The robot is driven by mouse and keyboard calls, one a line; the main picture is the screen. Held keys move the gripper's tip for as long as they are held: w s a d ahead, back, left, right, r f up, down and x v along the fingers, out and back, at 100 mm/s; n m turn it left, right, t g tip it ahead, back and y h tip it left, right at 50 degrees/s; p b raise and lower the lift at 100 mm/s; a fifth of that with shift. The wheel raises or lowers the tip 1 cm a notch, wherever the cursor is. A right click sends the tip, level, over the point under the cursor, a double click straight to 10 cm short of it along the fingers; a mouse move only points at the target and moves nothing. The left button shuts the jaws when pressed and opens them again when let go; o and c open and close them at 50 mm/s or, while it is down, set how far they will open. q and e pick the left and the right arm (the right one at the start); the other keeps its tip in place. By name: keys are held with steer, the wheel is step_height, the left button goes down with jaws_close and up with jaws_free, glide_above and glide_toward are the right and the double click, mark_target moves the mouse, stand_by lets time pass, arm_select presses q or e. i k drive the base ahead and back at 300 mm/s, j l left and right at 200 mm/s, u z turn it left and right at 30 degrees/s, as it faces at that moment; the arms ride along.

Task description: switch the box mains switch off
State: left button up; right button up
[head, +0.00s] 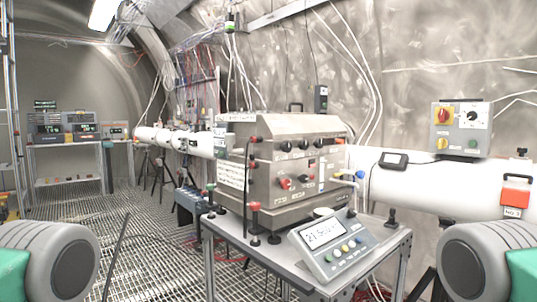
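A small grey control box (474,146) sits on top of the white pipe at the right. The red switch's exact position is too small to read. A large steel box (285,165) stands on the metal table in the centre. It has black knobs and red knobs (284,183) on its front. Which box carries the mains switch is not labelled legibly. Neither gripper shows; only my grey arm parts appear at the lower corners.
A meter with a display and coloured buttons (333,243) sits on the table's (393,243) front edge. The white pipe (408,187) carries a small black device (393,161) and a red-orange padlock-like part (516,192). The grated floor (150,240) is mostly open at left.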

mark_target(285, 183)
steer(key=i+l+u, duration=0.3)
steer(key=i+l, duration=0.15)
steer(key=l, duration=0.25)
steer(key=i+l+u, duration=0.15)
steer(key=l, duration=0.2)
steer(key=i, duration=0.05)
